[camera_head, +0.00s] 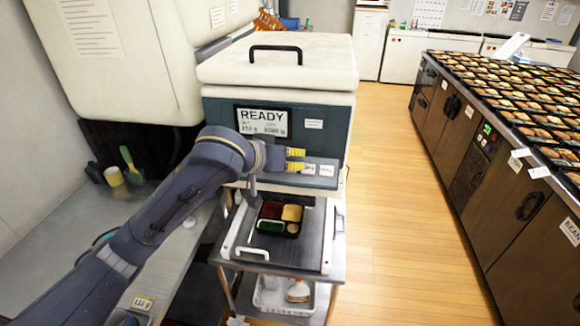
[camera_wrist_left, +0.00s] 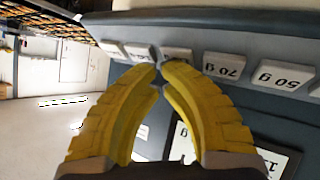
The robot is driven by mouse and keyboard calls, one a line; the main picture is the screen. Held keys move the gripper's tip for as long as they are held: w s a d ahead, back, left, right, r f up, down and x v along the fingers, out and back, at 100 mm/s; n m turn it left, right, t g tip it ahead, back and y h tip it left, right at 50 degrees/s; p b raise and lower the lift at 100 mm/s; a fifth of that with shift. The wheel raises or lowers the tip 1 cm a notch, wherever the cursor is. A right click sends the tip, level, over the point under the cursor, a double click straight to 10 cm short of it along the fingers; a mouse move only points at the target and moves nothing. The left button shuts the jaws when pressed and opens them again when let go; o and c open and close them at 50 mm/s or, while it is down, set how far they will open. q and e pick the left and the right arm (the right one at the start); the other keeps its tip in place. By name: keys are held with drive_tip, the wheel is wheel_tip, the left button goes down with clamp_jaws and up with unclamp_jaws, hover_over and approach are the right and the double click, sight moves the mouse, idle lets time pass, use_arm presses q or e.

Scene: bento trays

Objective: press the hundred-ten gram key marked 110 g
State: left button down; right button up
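A row of pale keys (camera_head: 323,170) sits on a grey strip below the READY display on the dark front of a machine (camera_head: 318,125). In the left wrist view the keys show upside down, and the 70 g key (camera_wrist_left: 225,66) and the 50 g key (camera_wrist_left: 285,78) can be read. Other keys further left are partly hidden by my fingertips or unreadable, so I cannot tell which is marked 110 g. My left gripper (camera_head: 298,160), with yellow fingers (camera_wrist_left: 160,68), is shut and empty, its tips close before the key row. I cannot tell whether they touch. My right gripper is out of view.
A bento tray (camera_head: 279,219) with food compartments sits on the metal platform (camera_head: 315,235) below the keys. A counter (camera_head: 490,160) covered with packed trays stands at the right. The wooden floor (camera_head: 390,215) between is clear.

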use_arm(q)
drive_tip(key=shift+r, duration=0.1)
idle(0.3)
drive_tip(key=shift+s+r, duration=0.4)
drive_tip(key=shift+r, duration=0.25)
drive_tip(key=shift+r, duration=0.1)
drive_tip(key=shift+s+a+r, duration=0.1)
drive_tip(key=shift+s+r, duration=0.3)
drive_tip(key=shift+r, duration=0.3)
drive_tip(key=shift+s+a+r, duration=0.1)
drive_tip(key=shift+s+r, duration=0.35)
drive_tip(key=shift+r, duration=0.2)
drive_tip(key=shift+s+a+r, duration=0.1)
drive_tip(key=shift+s+r, duration=0.3)
drive_tip(key=shift+r, duration=0.3)
